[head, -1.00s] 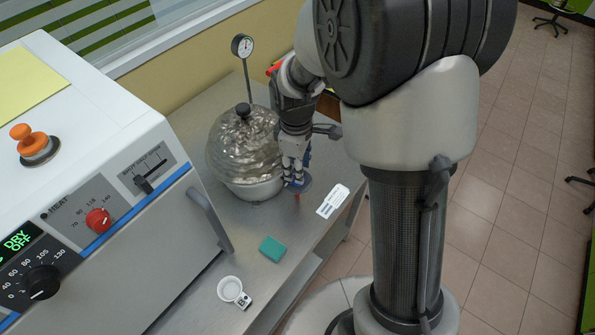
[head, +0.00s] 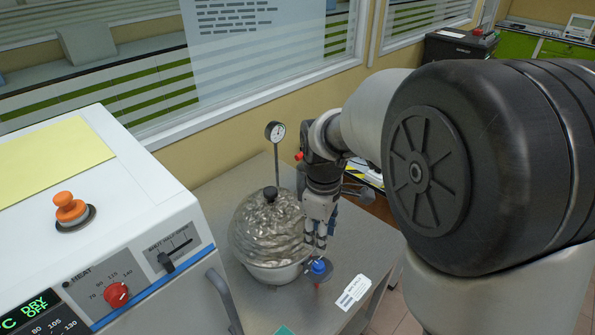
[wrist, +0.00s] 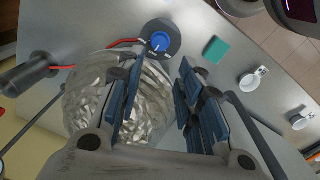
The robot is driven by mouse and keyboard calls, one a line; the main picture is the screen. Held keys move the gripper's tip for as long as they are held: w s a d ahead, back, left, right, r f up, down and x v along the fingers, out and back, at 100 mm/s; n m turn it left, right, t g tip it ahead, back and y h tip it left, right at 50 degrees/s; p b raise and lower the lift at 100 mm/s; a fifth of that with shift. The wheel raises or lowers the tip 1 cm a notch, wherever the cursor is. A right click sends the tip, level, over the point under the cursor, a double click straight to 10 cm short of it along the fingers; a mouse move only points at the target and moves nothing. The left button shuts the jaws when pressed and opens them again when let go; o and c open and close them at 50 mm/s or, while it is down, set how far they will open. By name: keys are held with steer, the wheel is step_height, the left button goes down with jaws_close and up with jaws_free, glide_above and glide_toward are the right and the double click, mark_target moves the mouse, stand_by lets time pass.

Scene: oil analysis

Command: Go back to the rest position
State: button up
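A blue knob (head: 320,267) on a dark round base sits just below the fingertips. In the wrist view the knob (wrist: 160,42) lies beyond the fingertips, apart from them. In the wrist view the dome (wrist: 100,95) is partly hidden by the left finger.
A gauge (head: 275,131) on a thin post rises behind the dome. A white heater box (head: 130,190) with an orange knob stands at left. A white label card (head: 352,292) lies on the bench (head: 205,190). A teal block (wrist: 216,49) and small white cups (wrist: 254,78) lie on open bench.

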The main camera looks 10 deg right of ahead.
steer(key=shift+r, duration=0.1)
steer(key=s+r+m+t, duration=0.2)
steer(key=s+r+m, duration=0.3)
steer(key=s, duration=0.5)
steer(key=s+r+m+t, duration=0.2)
steer(key=s+r+m, duration=0.2)
steer(key=s, duration=0.6)
steer(key=shift+s+d+r+m, duration=0.2)
steer(key=shift+s+r+m, duration=0.2)
steer(key=shift+m, duration=0.6)
